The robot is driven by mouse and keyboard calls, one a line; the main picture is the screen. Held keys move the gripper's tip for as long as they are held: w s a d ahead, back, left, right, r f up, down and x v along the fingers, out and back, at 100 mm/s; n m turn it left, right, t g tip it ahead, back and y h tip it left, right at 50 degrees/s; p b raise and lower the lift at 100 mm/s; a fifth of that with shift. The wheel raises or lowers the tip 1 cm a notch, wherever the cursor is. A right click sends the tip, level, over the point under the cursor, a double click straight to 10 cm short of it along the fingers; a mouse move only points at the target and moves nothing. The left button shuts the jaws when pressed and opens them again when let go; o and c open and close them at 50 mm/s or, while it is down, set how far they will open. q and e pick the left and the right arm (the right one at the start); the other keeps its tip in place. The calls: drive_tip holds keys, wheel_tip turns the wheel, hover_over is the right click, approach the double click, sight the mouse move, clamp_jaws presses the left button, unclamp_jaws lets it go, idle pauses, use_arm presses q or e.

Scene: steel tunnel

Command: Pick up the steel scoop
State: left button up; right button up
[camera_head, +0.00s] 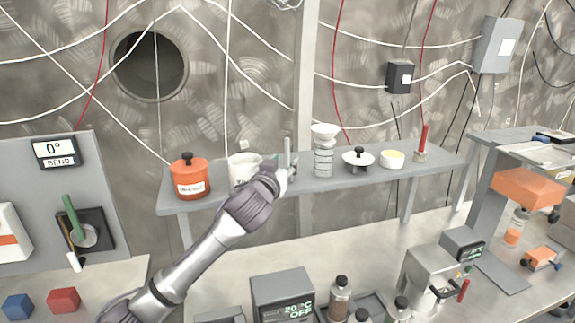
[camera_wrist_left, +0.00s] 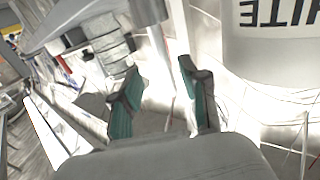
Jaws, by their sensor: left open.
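An upright, narrow grey handle (camera_head: 287,150), which looks like the steel scoop's, rises above the shelf in the head view. Its lower part is hidden by my left gripper (camera_head: 284,172). In the left wrist view my left gripper (camera_wrist_left: 160,85) is open, with its two teal-padded fingers apart. A pale upright rod (camera_wrist_left: 158,45), probably the same handle, shows just beyond and between the fingertips. I cannot tell whether it touches a pad. The scoop's bowl is not visible. My right gripper is not in view.
A white jar (camera_head: 243,166) stands close left of my gripper; its lettered side (camera_wrist_left: 285,40) fills the wrist view's right. An orange jar (camera_head: 190,180) is farther left on the grey shelf (camera_head: 340,184). A stacked clear-white funnel column (camera_head: 323,155) stands close right.

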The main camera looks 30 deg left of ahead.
sight(286, 156)
use_arm(q)
drive_tip(key=shift+w+a+r+p, duration=0.25)
drive_tip(key=shift+w+p, duration=0.2)
drive_tip(key=shift+w+a+r+p, duration=0.25)
drive_tip(key=shift+w+p, duration=0.15)
drive_tip(key=shift+w, duration=0.05)
drive_tip(key=x, duration=0.2)
drive_tip(key=shift+w+a+f+p, duration=0.1)
drive_tip(key=shift+w+f+p, duration=0.2)
drive_tip(key=shift+p, duration=0.1)
drive_tip(key=shift+c, duration=1.4)
drive_tip(key=c, duration=0.5)
clamp_jaws()
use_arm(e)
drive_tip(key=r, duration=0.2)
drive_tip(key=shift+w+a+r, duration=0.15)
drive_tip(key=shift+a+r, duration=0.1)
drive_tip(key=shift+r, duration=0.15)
